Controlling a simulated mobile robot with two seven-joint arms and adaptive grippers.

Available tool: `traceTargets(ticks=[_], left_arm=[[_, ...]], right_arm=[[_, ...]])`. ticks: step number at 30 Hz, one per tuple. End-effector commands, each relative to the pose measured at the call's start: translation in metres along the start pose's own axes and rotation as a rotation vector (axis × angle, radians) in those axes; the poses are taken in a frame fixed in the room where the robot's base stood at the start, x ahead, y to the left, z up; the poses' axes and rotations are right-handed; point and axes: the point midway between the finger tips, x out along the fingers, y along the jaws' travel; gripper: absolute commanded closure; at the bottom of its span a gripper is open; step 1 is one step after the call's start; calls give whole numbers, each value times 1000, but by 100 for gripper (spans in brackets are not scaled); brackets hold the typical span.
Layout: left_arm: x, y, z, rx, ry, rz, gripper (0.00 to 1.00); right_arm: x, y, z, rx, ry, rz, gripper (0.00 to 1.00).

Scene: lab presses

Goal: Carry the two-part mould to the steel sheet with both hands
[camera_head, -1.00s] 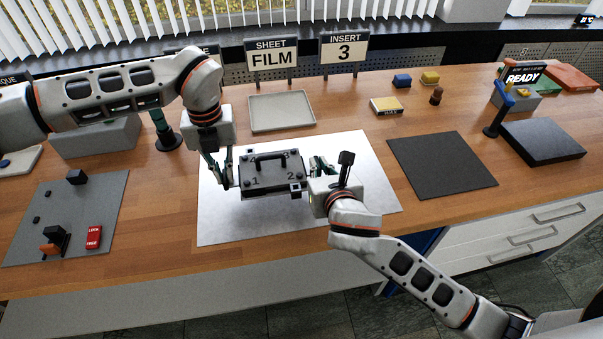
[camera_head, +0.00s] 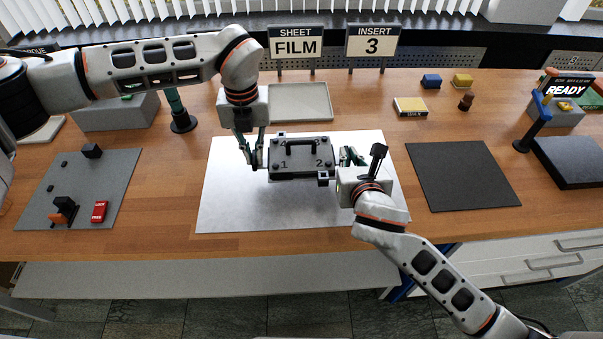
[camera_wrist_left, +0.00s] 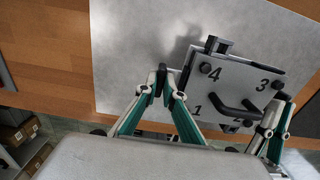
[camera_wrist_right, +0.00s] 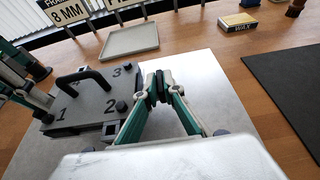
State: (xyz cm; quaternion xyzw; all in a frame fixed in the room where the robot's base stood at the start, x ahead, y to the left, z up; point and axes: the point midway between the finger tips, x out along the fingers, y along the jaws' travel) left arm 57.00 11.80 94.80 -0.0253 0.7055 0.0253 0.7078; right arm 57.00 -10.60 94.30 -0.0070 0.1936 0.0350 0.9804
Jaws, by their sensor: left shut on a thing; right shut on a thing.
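The two-part mould (camera_head: 300,162) is a dark grey block with a black handle on top and numbers at its corners. It is level over the back-middle part of the bright steel sheet (camera_head: 225,205), with a shadow on the sheet; the gap under it is hard to judge. My left gripper (camera_head: 257,163) is shut at its left side, my right gripper (camera_head: 345,160) at its right side. The mould also shows in the left wrist view (camera_wrist_left: 235,85) and in the right wrist view (camera_wrist_right: 88,103). The exact grip spots are partly hidden by the fingers.
A beige tray (camera_head: 300,101) lies behind the sheet. A dark mat (camera_head: 462,175) lies to the right. A grey mat (camera_head: 80,185) with small parts and a red tag lies to the left. A green post (camera_head: 181,115) stands behind the left arm. The sheet's front part is clear.

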Motion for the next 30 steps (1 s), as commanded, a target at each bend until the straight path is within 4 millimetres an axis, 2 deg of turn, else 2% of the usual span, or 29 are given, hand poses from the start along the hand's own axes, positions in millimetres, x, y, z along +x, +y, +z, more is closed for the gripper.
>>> traceTargets(ticks=[14, 30], left_arm=[[2, 0, 1, -1, -2, -1, 100], [22, 0, 1, -1, -3, -1, 100]], right_arm=[[1, -1, 0, 0, -5, -2, 100], [9, -1, -19, 0, -6, -2, 100]])
